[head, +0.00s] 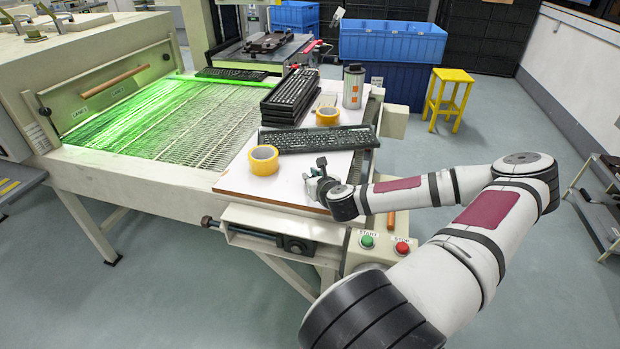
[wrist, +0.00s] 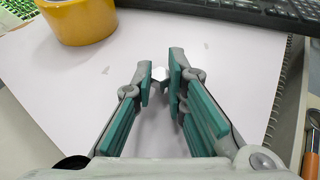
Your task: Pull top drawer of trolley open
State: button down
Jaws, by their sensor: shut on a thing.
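My gripper (head: 315,181) is over the white board at the end of the conveyor. In the wrist view its two green-padded fingers (wrist: 160,78) are closed on a small whitish piece (wrist: 160,73) at their tips; I cannot tell what it is. A grey shelved unit (head: 598,207), possibly the trolley, is cut off at the right edge of the head view, well apart from my gripper. No drawer or drawer handle can be made out.
On the white board (head: 290,183) are a tape roll (head: 264,160), a black keyboard (head: 315,139), stacked keyboards (head: 290,92) and a can (head: 353,86). A yellow stool (head: 449,98) and blue crates (head: 392,42) stand behind.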

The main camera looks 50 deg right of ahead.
jog(key=shift+r, duration=0.1)
jog(key=shift+r, duration=0.65)
notch_tip(320, 180, up, 2)
jog(key=shift+r, duration=0.2)
jog(key=s+a+r+p, duration=0.1)
jog(key=s+a+p, duration=0.5)
jog(key=s, duration=0.7)
jog(key=shift+s+a+p, duration=0.25)
jog(key=shift+a+p, duration=0.1)
jog(key=shift+a, duration=1)
